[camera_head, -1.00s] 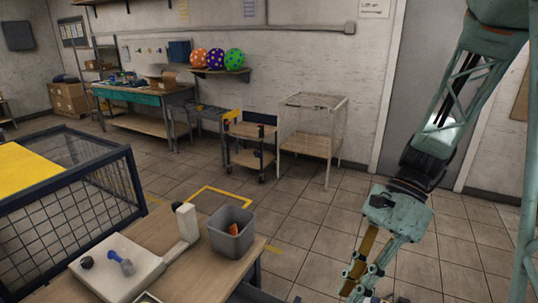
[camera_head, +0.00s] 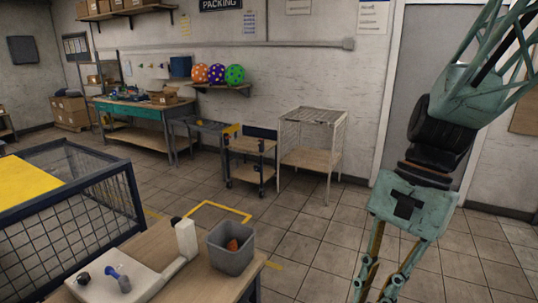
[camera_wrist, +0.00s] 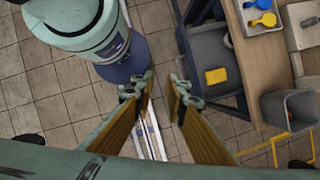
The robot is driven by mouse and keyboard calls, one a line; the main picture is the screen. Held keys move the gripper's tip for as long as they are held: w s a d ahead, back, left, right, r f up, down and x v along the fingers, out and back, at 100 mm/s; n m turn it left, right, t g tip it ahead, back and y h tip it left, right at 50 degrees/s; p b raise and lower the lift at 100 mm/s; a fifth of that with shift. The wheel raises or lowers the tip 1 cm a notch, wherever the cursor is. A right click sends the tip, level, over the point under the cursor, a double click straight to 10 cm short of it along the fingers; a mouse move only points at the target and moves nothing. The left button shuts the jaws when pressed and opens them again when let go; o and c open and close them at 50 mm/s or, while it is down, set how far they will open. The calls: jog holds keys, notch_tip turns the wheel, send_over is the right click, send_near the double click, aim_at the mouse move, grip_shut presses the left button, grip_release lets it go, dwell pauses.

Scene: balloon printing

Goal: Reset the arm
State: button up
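My arm hangs down at the right of the head view. My gripper (camera_head: 382,290) points downward there, its fingers running out past the bottom edge. In the wrist view my gripper (camera_wrist: 160,88) has its two tan-padded fingers spread apart, with floor tiles showing between them. Nothing is held between them. The fingertips appear clear of the table and the bin.
A wooden table (camera_head: 178,248) at lower left carries a grey bin (camera_head: 232,258) with an orange thing inside. A wire cage (camera_head: 85,215) stands further left. In the wrist view, a dark tray (camera_wrist: 207,50) holds a yellow block (camera_wrist: 215,76). Floor behind the gripper is open.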

jog(key=s+d+r+n+t+h, duration=0.2)
jog(key=s+r+n+t, duration=0.4)
jog(key=s+r+n, duration=0.4)
jog(key=shift+s+r+t+h, duration=0.3)
jog(key=shift+s+r+h, duration=0.25)
jog(key=shift+r, duration=0.35)
dwell(0.4)
dwell(1.5)
